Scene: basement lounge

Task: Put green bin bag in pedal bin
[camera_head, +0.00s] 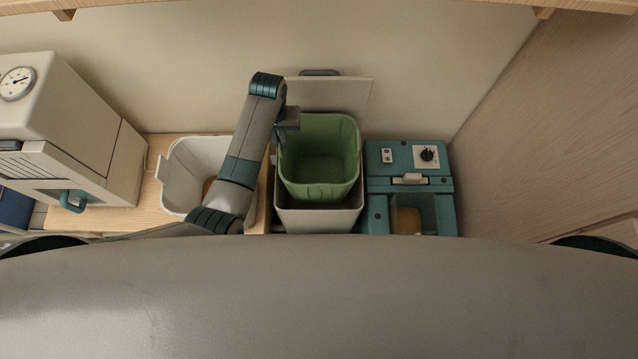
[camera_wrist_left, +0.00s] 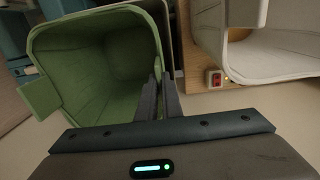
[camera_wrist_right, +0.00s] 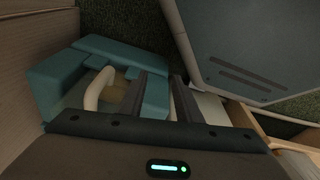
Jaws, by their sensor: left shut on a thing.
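The green bin bag (camera_head: 320,170) is open-mouthed and upright, like a square liner. In the head view it overlaps the mouth of the pale pedal bin (camera_head: 318,219), with its upper part standing above the bin's rim. How deep its bottom sits is hidden. The bin's lid (camera_head: 335,93) is raised against the wall. My left gripper (camera_head: 283,132) is shut on the bag's left rim. The left wrist view shows the fingers (camera_wrist_left: 158,92) at the edge of the green bag (camera_wrist_left: 100,60). My right gripper (camera_wrist_right: 166,85) shows only in its own wrist view, fingers close together, clear of the bag.
A white open tub (camera_head: 175,190) stands on a wooden surface (camera_head: 152,150) left of the bin. A teal machine (camera_head: 385,180) with a dial stands close on the right. A white cabinet (camera_head: 75,120) with a gauge is at far left. Walls close in behind and right.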

